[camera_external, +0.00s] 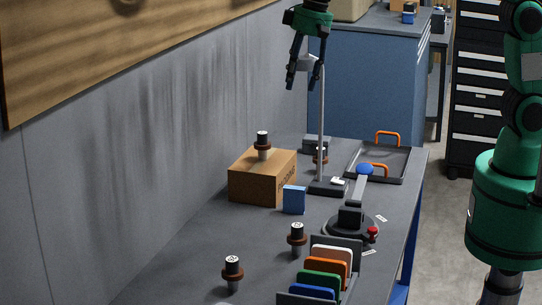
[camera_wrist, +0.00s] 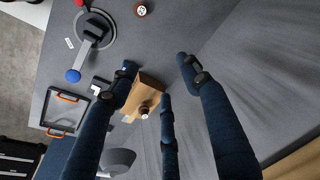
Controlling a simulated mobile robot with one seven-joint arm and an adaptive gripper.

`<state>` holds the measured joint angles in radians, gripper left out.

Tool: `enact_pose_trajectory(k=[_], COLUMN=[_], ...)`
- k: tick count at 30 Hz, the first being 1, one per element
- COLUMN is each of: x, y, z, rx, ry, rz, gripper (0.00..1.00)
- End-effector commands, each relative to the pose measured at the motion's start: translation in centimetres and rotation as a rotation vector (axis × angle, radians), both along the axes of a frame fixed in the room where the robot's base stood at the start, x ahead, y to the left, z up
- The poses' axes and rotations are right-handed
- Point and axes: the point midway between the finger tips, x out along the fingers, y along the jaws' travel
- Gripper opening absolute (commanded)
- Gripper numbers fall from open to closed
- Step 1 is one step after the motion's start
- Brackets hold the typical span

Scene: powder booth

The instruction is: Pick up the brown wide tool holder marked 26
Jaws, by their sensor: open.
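No mark 26 is legible, so I cannot tell which is meant. My gripper (camera_external: 303,86) is open and empty, high above the bench beyond the box. In the wrist view its dark blue fingers (camera_wrist: 158,76) are spread, with the box-top holder (camera_wrist: 145,110) below them.
The cardboard box (camera_external: 254,185) stands near the grey wall, with a small blue box (camera_external: 294,199) beside it. A lamp stand (camera_external: 321,125) rises close to my gripper. A black tray (camera_external: 382,176) with orange handles, a round device (camera_external: 350,228) and a rack of coloured plates (camera_external: 325,270) occupy the bench.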

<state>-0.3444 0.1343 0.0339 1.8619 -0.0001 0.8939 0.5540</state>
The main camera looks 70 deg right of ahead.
Motion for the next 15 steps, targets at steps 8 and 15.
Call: enact_pose_trajectory(k=[8, 15], x=[4.2, 6.7], y=[6.4, 12.0], z=[-3.9, -8.3], rx=[-0.002, -0.008], ry=[0.056, 0.099], rz=[-0.032, -0.064], gripper=[0.47, 0.47])
